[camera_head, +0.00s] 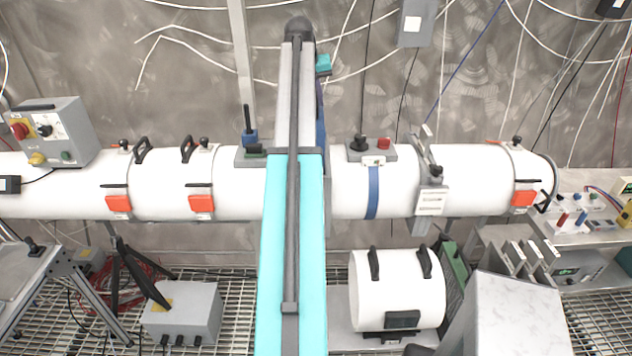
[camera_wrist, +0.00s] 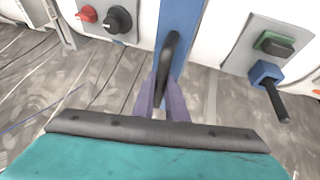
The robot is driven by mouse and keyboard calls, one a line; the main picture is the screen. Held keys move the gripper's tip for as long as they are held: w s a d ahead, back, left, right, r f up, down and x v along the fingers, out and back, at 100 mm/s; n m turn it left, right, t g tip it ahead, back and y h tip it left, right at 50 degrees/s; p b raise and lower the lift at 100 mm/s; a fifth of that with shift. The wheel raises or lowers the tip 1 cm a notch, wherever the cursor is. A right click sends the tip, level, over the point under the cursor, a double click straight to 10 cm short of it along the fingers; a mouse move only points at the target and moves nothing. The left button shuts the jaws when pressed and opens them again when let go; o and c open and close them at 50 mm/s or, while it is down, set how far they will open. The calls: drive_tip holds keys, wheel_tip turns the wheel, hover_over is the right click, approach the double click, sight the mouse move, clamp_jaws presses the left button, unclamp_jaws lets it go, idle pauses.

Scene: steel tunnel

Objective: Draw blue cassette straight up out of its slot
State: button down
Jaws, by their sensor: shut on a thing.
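The blue cassette (camera_wrist: 181,24) shows in the wrist view as a flat blue plate, with a black loop handle (camera_wrist: 171,48) at its near end. My gripper (camera_wrist: 160,98) has its two purple fingers shut on this handle. The plate runs from the handle to the top edge of the picture, between white pipe surfaces. In the head view a narrow blue strip, likely the cassette (camera_head: 321,132), shows just right of my arm. I cannot tell how deep the cassette sits in the slot.
The white pipe (camera_head: 400,160) crosses the scene. A blue block with a black lever (camera_head: 250,136) stands left of my arm, and a grey box with a red knob (camera_head: 371,148) stands close on the right. Cables hang on the wall behind. A white canister (camera_head: 397,290) sits below.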

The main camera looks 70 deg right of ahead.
drive_tip(key=shift+r+p, duration=0.5)
drive_tip(key=shift+r, duration=2.4)
wheel_tip(320, 180, up, 7)
drive_tip(key=shift+f, duration=0.2)
drive_tip(key=shift+r, duration=0.1)
idle(0.4)
